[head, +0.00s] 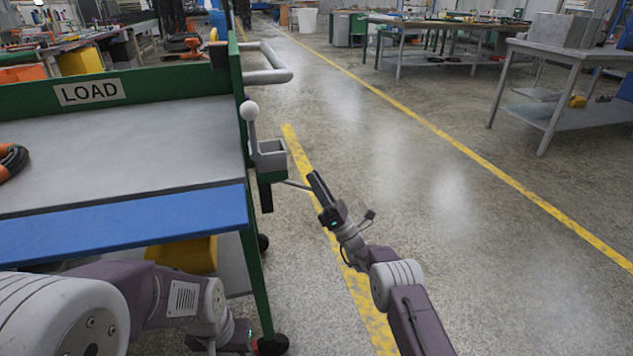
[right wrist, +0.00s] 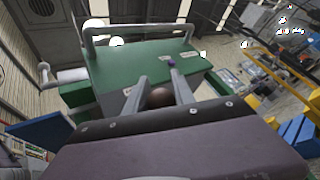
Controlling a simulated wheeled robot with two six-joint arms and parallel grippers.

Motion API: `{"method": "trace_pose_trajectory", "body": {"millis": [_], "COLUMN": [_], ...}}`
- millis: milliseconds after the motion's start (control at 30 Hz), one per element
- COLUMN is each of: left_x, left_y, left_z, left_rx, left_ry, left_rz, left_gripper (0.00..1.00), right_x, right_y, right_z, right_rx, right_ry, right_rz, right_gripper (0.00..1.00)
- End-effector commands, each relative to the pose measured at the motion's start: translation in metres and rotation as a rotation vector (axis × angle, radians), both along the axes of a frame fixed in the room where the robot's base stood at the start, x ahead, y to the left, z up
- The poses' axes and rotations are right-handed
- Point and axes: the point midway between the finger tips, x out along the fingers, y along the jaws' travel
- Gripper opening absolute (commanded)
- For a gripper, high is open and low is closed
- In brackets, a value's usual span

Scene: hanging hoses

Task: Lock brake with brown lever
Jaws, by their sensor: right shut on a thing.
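My right gripper (head: 319,190) is beside the cart's right side, shut on the brown lever's knob. The round brown knob (right wrist: 160,97) sits between its two fingers in the right wrist view. In the head view the fingers hide the knob, and only the lever's thin grey rod (head: 297,184) shows. It slants slightly down to the right from the grey brake housing (head: 270,160) on the cart (head: 125,148). My left gripper (head: 232,338) is low beside the cart's front leg, and its fingers are not clear.
A white ball-topped lever (head: 249,112) stands upright at the housing. The cart has a LOAD sign (head: 90,92), a blue front edge (head: 125,222) and a grey side handle (head: 270,65). Open floor lies to the right, with a grey table (head: 560,60) farther off.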

Motion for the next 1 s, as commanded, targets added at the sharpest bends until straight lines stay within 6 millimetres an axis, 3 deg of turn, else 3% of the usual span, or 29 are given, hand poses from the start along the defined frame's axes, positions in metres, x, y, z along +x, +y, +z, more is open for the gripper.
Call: {"method": "trace_pose_trajectory", "body": {"millis": [67, 100, 167, 200, 567, 767, 1000], "left_x": [0.000, 0.000, 0.000, 0.000, 0.000, 0.000, 0.000], "left_y": [0.000, 0.000, 0.000, 0.000, 0.000, 0.000, 0.000], "left_z": [-0.001, -0.001, -0.001, -0.001, 0.006, 0.028, 0.037], "left_rx": [0.000, 0.000, 0.000, 0.000, 0.000, 0.000, 0.000], "left_ry": [0.000, 0.000, 0.000, 0.000, 0.000, 0.000, 0.000], "left_rz": [0.000, 0.000, 0.000, 0.000, 0.000, 0.000, 0.000], "left_gripper": [0.36, 0.36, 0.36, 0.36, 0.36, 0.36, 0.36], "right_x": [-0.002, -0.002, -0.002, -0.002, -0.004, -0.023, -0.040], "right_y": [0.008, 0.008, 0.007, 0.007, 0.001, -0.022, -0.040], "right_z": [-0.010, -0.010, -0.011, -0.010, -0.010, -0.040, -0.070], "right_rx": [-0.012, -0.012, -0.013, -0.013, -0.012, -0.010, -0.010], "right_ry": [0.015, 0.016, 0.017, 0.017, 0.014, 0.016, 0.012], "right_rz": [0.018, 0.017, 0.017, 0.016, 0.010, 0.010, 0.012], "right_gripper": [0.00, 0.33, 0.50, 0.52, 0.52, 0.52, 0.52]}}
